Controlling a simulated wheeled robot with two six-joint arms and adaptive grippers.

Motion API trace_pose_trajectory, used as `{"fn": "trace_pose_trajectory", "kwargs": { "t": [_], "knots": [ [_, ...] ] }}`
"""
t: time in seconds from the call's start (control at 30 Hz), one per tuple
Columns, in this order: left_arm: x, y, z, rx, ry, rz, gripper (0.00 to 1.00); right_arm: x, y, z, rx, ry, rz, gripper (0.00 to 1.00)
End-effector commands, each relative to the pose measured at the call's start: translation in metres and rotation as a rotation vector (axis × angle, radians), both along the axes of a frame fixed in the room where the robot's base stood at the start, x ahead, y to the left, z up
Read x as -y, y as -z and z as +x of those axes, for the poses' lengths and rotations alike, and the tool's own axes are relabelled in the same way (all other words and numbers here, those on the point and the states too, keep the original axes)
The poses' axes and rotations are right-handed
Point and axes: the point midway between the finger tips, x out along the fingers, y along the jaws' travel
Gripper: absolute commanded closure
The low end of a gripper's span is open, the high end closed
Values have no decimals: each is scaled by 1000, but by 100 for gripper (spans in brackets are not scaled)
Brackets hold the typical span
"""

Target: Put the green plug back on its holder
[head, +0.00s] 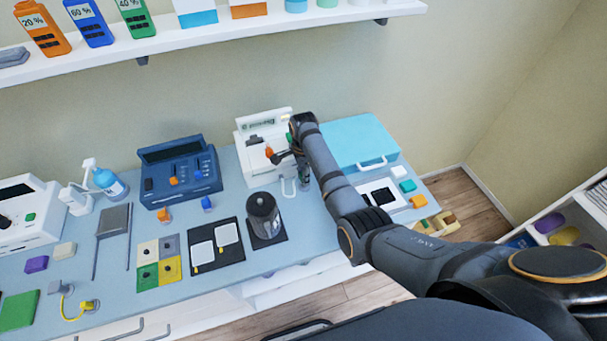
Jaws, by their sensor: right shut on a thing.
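My right gripper (304,179) is at the front of the white device (248,151), just above the bench. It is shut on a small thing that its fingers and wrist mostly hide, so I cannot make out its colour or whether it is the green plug. An orange part (269,152) shows on the device, left of my wrist. A thin white hook-shaped piece (288,187) is just left of the gripper. I cannot pick out the green plug or its holder for certain. My left gripper is not in view.
A turquoise case (358,143) stands right of the arm. A white tray (381,207) with small blocks lies before it. A dark cylinder (263,215) on a black mat is close to the left. A blue device (180,178) stands farther left. A shelf (222,26) hangs above.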

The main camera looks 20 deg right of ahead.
Motion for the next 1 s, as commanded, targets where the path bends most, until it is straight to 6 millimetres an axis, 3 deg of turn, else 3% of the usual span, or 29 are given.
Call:
{"fn": "trace_pose_trajectory", "kwargs": {
  "t": [1.0],
  "knots": [
    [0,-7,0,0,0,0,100,0,0,0,-1,0,0,92]
  ]
}}
